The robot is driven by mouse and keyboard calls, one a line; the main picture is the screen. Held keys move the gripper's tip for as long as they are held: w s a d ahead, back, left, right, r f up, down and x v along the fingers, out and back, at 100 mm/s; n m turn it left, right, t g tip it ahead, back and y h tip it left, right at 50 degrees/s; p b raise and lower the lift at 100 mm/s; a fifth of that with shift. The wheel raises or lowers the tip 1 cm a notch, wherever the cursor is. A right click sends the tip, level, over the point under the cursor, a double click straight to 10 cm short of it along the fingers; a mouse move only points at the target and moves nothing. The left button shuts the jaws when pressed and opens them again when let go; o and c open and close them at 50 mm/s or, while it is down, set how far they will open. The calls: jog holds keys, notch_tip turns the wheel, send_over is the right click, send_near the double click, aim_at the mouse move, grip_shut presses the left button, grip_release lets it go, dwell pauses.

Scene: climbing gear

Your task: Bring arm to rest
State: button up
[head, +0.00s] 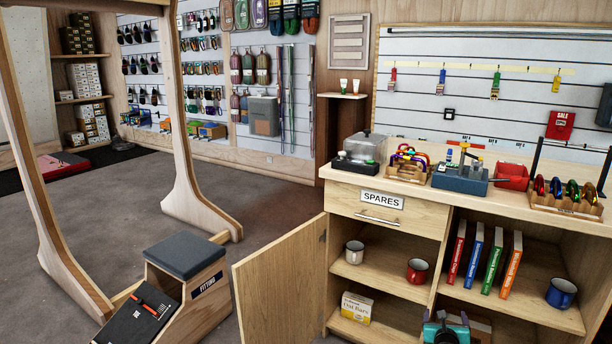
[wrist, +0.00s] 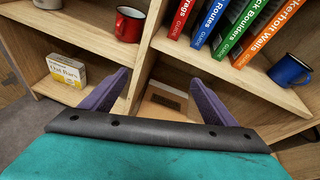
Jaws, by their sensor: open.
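My gripper (wrist: 155,95) is open, with its two purple fingers apart and nothing between them. In the head view the top of my gripper (head: 447,318) shows at the bottom edge, in front of the cabinet (head: 430,210). In the wrist view it faces the cabinet's lower shelves. A cardboard-coloured box with a dark label (wrist: 166,100) lies on the lower shelf beyond the fingers, partly hidden.
The cabinet door (head: 283,285) stands open at the left. A red mug (head: 417,271), a white mug (head: 354,252), a blue mug (head: 561,292), several guidebooks (head: 474,255) and a yellow box (head: 356,308) sit on the shelves. A fitting bench (head: 185,255) stands left.

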jog(key=s+a+f+n+g+y+p, duration=0.1)
jog(key=s+a+f+n+y+p, duration=0.2)
jog(key=a, duration=0.6)
jog(key=s+a+f+n+g+y+p, duration=0.1)
jog(key=a+f+n+y+p, duration=0.25)
jog(key=a, duration=0.65)
jog(key=s+a+f+n+g+y+p, duration=0.1)
jog(key=s+a+f+n+p, duration=0.1)
jog(key=a+n+p, duration=0.5)
jog(key=s+a+f+n+g+y+p, duration=0.1)
jog(key=s+a+f+n+g+p, duration=0.2)
jog(key=s+a+n, duration=0.6)
jog(key=s+a+f+n+g+y, duration=0.1)
jog(key=s+a+f+n+g, duration=0.4)
jog(key=s, duration=0.8)
jog(key=s+d+r+n+g+h, duration=0.1)
jog(key=s+n+g, duration=0.2)
jog(key=s+n, duration=0.3)
jog(key=s+d+r+n+g+h, duration=0.1)
jog(key=s+d+r+n+g, duration=0.1)
jog(key=s+n, duration=0.4)
jog(key=s+g, duration=0.1)
jog(key=s, duration=0.1)
jog(key=shift+s+d+r+g, duration=0.2)
jog(key=shift+s+g, duration=0.1)
